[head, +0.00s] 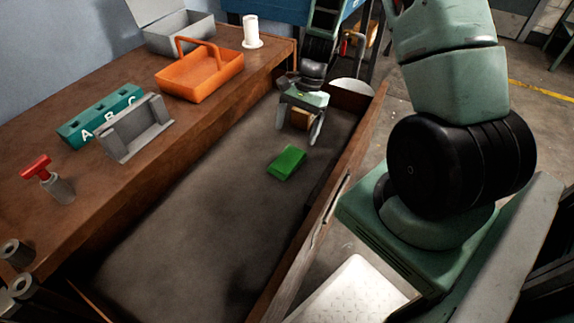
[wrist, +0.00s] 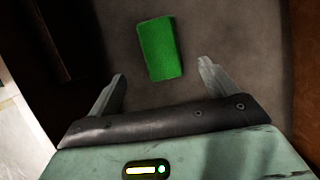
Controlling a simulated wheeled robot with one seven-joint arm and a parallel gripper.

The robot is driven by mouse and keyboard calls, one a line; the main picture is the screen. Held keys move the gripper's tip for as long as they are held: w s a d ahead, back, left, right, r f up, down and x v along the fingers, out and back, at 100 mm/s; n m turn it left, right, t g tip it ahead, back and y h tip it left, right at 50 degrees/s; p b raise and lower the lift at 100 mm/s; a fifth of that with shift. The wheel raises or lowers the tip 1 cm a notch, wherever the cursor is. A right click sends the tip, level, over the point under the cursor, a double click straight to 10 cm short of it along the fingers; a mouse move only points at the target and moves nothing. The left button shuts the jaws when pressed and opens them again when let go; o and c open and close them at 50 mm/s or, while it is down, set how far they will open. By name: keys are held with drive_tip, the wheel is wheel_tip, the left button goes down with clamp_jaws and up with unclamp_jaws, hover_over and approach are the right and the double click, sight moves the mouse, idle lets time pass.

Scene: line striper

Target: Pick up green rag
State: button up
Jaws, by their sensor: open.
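The green rag (head: 287,163) is a small folded block lying flat on the grey floor of the open drawer (head: 185,235). In the wrist view the rag (wrist: 160,48) lies ahead of the fingertips, roughly centred between them and a little to the left. My gripper (head: 303,135) is in the drawer's far part, just beyond the rag in the head view. Its fingers point down and are apart, with nothing between them. In the wrist view my gripper (wrist: 162,78) is also open. I cannot tell its exact height above the drawer floor.
The drawer's wooden front wall (head: 335,195) stands right of the rag. A brown block (head: 300,118) shows behind my gripper. The wooden bench top holds an orange basket (head: 200,78), a teal A-B-C block (head: 100,117), a grey holder (head: 136,130) and a red-handled tool (head: 45,177). The drawer's near part is clear.

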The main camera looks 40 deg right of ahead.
sight(287, 159)
drive_tip(key=b+x, duration=0.2)
drive_tip(key=x, duration=0.6)
drive_tip(key=shift+a+f, duration=0.25)
drive_tip(key=shift+a, duration=0.05)
drive_tip(key=c, duration=1.1)
